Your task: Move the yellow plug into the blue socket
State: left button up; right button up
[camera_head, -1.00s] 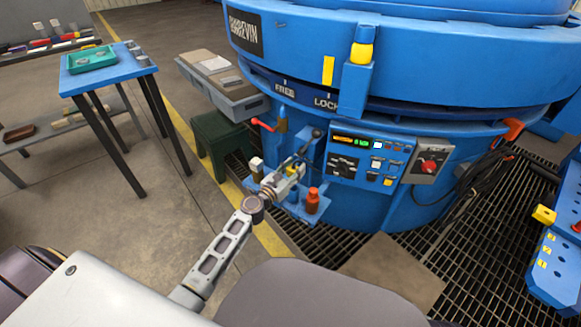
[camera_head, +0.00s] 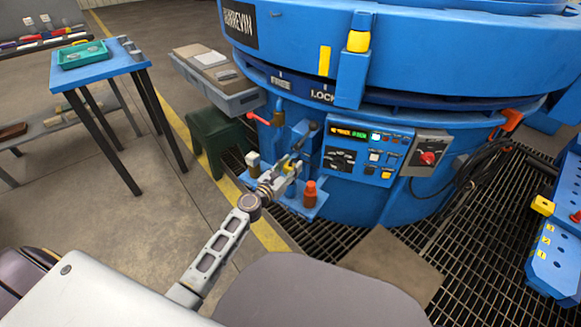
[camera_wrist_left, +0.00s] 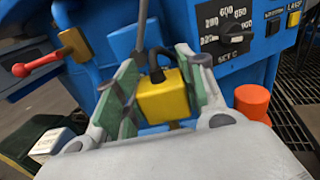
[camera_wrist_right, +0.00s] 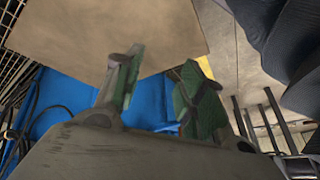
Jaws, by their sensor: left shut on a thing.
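The yellow plug (camera_wrist_left: 165,98), with a black cable loop on top, sits between the green pads of my left gripper (camera_wrist_left: 163,92) in the left wrist view. The gripper is shut on it. In the head view, my left gripper (camera_head: 288,172) and the plug (camera_head: 289,167) are above a small blue shelf (camera_head: 306,211) on the furnace front. A little blue shows just under the plug; I cannot tell whether it is the blue socket or whether they touch. My right gripper (camera_wrist_right: 162,88) is open and empty in the right wrist view.
A red-orange cylinder (camera_head: 310,192) stands close right of my left gripper, and a white-topped block (camera_head: 253,162) close left. A control panel (camera_head: 366,152) and a red-handled lever (camera_head: 258,118) are nearby. A blue rack (camera_head: 556,250) with a yellow block (camera_head: 543,205) is at right.

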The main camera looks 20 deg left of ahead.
pick_arm(q)
jog(key=shift+f+b, duration=0.55)
jog(key=shift+f, duration=0.1)
jog(key=shift+f+b, duration=0.65)
jog(key=shift+b, duration=0.05)
jog(key=shift+f+b, duration=0.45)
jog(key=shift+f, duration=0.15)
pick_arm(e)
notch_tip(320, 180, down, 7)
jog(key=a+t+y, duration=0.1)
jog(key=shift+w+a+f+m+t, duration=0.2)
jog(key=shift+m+t, duration=0.1)
jog(key=shift+m, duration=0.1)
jog(key=shift+w+r, duration=0.3)
jog(key=shift+s+f, duration=0.25)
jog(key=shift+s, duration=0.15)
pick_arm(q)
jog(key=shift+f+b, duration=0.55)
pick_arm(e)
jog(key=shift+w+a+f, duration=0.1)
jog(key=shift+w+f, duration=0.1)
jog(key=shift+w, duration=0.2)
